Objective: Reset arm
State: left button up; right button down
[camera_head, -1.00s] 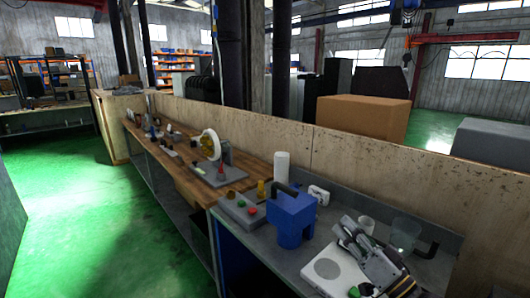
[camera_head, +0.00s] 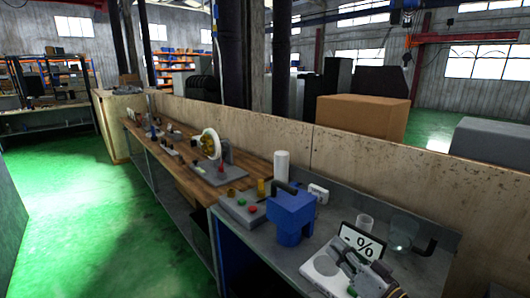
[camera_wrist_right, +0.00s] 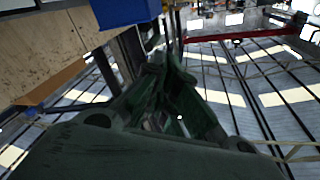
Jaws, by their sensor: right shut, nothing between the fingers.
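My right gripper (camera_head: 346,258) is at the bottom right of the head view, over the right end of the grey bench. It is shut with nothing held, in front of a small white panel reading "- %" (camera_head: 369,244) and beside a white device with a round grey plate (camera_head: 326,266). In the right wrist view its dark fingers (camera_wrist_right: 178,100) are close together, seen against windows and roof beams. My left gripper is in neither view.
A blue block-shaped machine (camera_head: 290,218), a white cylinder (camera_head: 281,165) and clear beakers (camera_head: 402,233) stand on the bench near the arm. A control box with buttons (camera_head: 242,208) sits farther left. A wooden panel (camera_head: 380,190) runs behind the bench. The green floor (camera_head: 90,215) is clear.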

jog(key=s+f+n+g+h, duration=0.1)
jog(key=s+f+g+h, duration=0.15)
jog(key=f, duration=0.45)
jog(key=s+f+g+h, duration=0.2)
jog(key=f+g, duration=0.1)
jog(key=f, duration=0.5)
jog(key=s+d+f+g+h, duration=0.35)
jog(key=s+f+g, duration=0.35)
jog(key=s+f, duration=0.6)
jog(key=s+d+f+n+g+h, duration=0.1)
jog(key=s+f, duration=0.1)
jog(key=f, duration=1.3)
jog(key=s+f, duration=0.2)
jog(key=f, duration=1.4)
jog(key=s+d+f, duration=0.3)
jog(key=s+f, duration=0.6)
jog(key=s, duration=0.1)
jog(key=s+d+f+g, duration=0.1)
jog(key=s+d+f, duration=0.2)
jog(key=s+f, duration=0.7)
jog(key=shift+s+d+f, duration=0.15)
jog(key=shift+s+f, duration=0.1)
jog(key=shift+s, duration=0.25)
jog(key=shift+g, duration=0.25)
